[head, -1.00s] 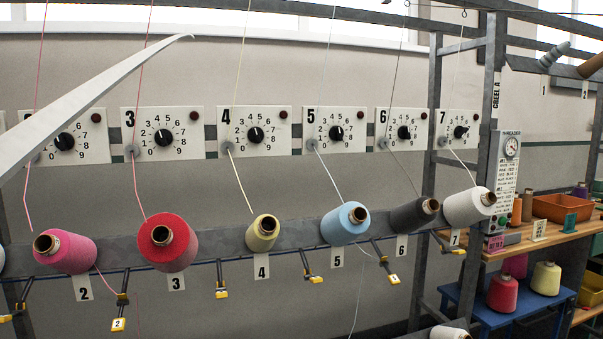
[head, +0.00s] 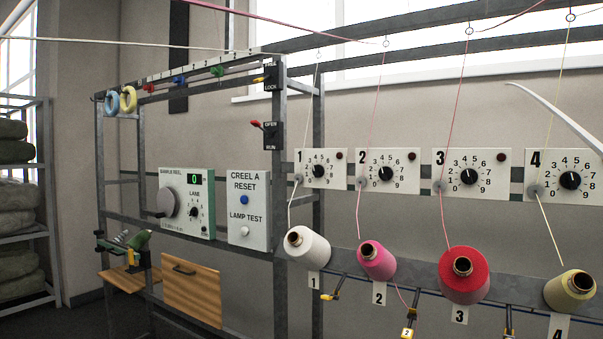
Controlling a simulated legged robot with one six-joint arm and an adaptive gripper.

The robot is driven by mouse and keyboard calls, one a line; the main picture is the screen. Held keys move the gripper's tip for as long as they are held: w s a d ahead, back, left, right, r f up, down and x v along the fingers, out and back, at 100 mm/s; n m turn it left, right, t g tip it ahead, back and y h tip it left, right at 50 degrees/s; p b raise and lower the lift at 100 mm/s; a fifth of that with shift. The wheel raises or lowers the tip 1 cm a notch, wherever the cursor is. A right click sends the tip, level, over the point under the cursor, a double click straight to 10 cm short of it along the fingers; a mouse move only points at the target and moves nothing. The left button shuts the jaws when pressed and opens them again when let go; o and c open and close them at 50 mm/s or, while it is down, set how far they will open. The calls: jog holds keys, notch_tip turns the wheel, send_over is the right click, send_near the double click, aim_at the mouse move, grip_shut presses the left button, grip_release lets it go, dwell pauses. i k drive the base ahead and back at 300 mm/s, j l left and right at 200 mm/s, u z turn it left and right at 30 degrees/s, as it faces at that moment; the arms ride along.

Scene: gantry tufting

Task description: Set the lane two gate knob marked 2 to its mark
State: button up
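The lane two gate knob (head: 385,173) is a round black knob on a white plate marked 2 (head: 405,161). Numerals from 0 to 9 ring it. A light line on the knob seems to point roughly upward, but it is too small to read exactly. No separate setting mark can be made out on the dial. A dark red lamp (head: 412,156) sits at the plate's upper right. A pink thread passes the grey disc (head: 362,182) at the plate's left edge. The pink cone (head: 376,260) stands below, above a tag marked 2. My gripper is not in view.
Similar plates marked 1 (head: 320,169), 3 (head: 472,174) and 4 (head: 566,176) flank it. A white cone (head: 306,247) and red cone (head: 463,275) stick out below. A reset panel (head: 248,210) is left. A pale curved bar (head: 560,115) crosses the right edge.

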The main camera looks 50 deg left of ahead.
aim_at(386, 173)
jog(key=u, duration=0.4)
jog(key=i+u, duration=0.1)
jog(key=u, duration=0.25)
jog(key=i+u, duration=0.1)
jog(key=u, duration=0.7)
jog(key=i+j, duration=0.05)
jog(key=i, duration=0.05)
